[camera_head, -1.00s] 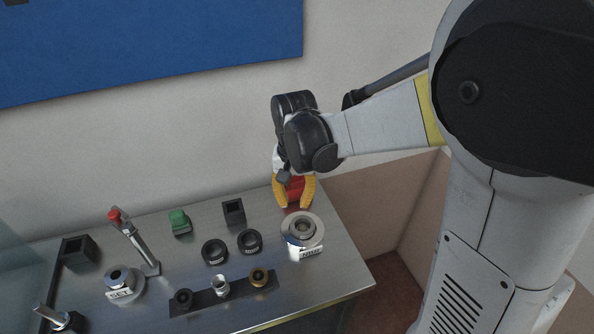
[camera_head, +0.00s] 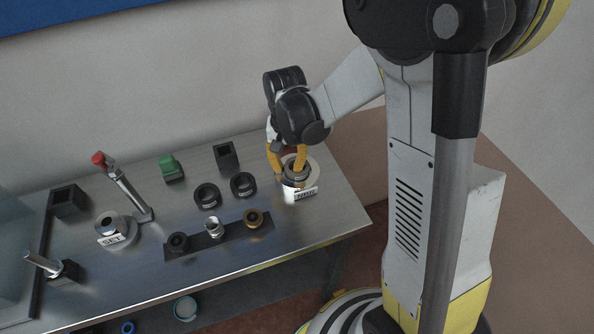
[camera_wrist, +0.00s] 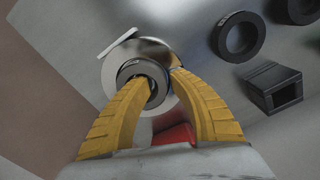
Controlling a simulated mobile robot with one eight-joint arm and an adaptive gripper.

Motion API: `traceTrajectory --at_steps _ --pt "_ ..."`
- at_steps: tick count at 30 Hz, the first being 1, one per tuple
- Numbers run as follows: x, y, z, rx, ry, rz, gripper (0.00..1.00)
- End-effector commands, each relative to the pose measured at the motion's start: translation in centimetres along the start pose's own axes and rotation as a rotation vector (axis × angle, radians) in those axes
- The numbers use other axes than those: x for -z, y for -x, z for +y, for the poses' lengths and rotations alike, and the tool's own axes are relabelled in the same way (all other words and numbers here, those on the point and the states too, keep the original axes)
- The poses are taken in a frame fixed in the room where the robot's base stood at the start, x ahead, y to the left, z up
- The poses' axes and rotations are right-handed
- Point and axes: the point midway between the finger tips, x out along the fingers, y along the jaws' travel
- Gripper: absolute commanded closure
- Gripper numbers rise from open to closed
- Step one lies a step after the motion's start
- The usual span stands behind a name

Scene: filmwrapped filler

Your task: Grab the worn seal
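A grey ring (camera_wrist: 127,72), which looks like the worn seal, sits in a round metal holder (camera_wrist: 110,75) with a white label (camera_head: 301,195) at the table's right end. The label is too small to read. My gripper (camera_head: 288,174) points down over this holder. In the wrist view its yellow fingers (camera_wrist: 164,77) are apart with nothing clearly held between them. The left fingertip covers part of the ring and its hole; the right fingertip is over the holder's right side. I cannot tell whether either finger touches the ring.
Two black rings (camera_head: 207,196) and a black square block (camera_head: 226,157) lie left of the holder. A dark strip (camera_head: 235,232) carries three small fittings. Further left are a green-topped block (camera_head: 171,168), a red-knobbed lever (camera_head: 122,185) and a holder labelled SET (camera_head: 112,238).

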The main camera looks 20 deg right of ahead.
Motion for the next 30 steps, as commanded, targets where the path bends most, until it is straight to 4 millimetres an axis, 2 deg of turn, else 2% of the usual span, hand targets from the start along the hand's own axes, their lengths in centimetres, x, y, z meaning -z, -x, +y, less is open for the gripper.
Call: traceTrajectory --at_steps 3,4,6,22,26,30 --pt "0.0 0.1 0.0 0.000 0.000 0.000 0.75" --pt "0.0 0.1 0.0 0.000 0.000 0.000 0.79" --pt "0.0 0.1 0.0 0.000 0.000 0.000 1.00" --pt "0.0 0.6 0.0 0.000 0.000 0.000 1.00" --pt "-0.1 1.9 0.0 0.000 0.000 0.000 1.00" --pt "-0.1 4.7 0.0 0.000 0.000 0.000 1.00"
